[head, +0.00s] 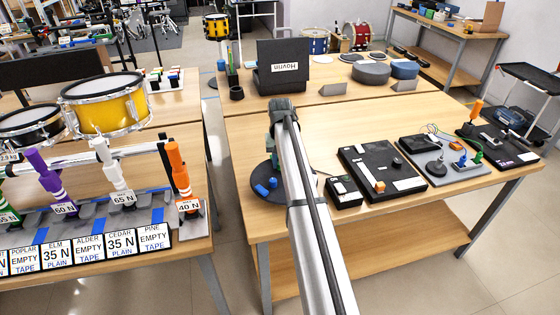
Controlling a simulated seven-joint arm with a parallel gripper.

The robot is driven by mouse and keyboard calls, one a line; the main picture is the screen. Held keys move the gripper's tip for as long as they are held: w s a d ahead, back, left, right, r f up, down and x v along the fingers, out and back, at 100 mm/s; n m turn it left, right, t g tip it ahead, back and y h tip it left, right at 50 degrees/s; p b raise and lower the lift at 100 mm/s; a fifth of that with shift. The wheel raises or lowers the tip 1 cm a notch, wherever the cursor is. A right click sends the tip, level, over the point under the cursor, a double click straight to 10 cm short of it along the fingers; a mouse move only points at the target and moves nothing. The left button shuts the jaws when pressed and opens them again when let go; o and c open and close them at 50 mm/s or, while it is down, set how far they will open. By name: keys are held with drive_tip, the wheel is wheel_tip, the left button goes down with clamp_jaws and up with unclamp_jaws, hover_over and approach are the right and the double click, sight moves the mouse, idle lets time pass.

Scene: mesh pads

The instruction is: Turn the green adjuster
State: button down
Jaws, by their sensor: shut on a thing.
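My arm rises from the bottom centre over the right table, and its far joint covers what lies behind it. My gripper cannot be made out; the arm hides it or it is too small to see. A round dark pad (259,171) with two blue pieces (263,190) lies on the table just left of my arm, and its right part is hidden. A small green piece (478,157) stands upright on a grey board (433,171) at the right. I cannot tell whether it is the green adjuster or whether another green part is hidden behind my arm.
A black box (344,191) and a black panel (362,180) lie right of my arm. An orange-handled tool (476,108) stands farther right. An open black case (281,80) is at the back. The left table holds a yellow drum (104,116) and several coloured handled tools.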

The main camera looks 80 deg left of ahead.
drive_tip(key=shift+m, duration=1.1)
drive_tip(key=c, duration=0.9)
unclamp_jaws()
wheel_tip(320, 180, up, 14)
drive_tip(key=shift+f, duration=0.1)
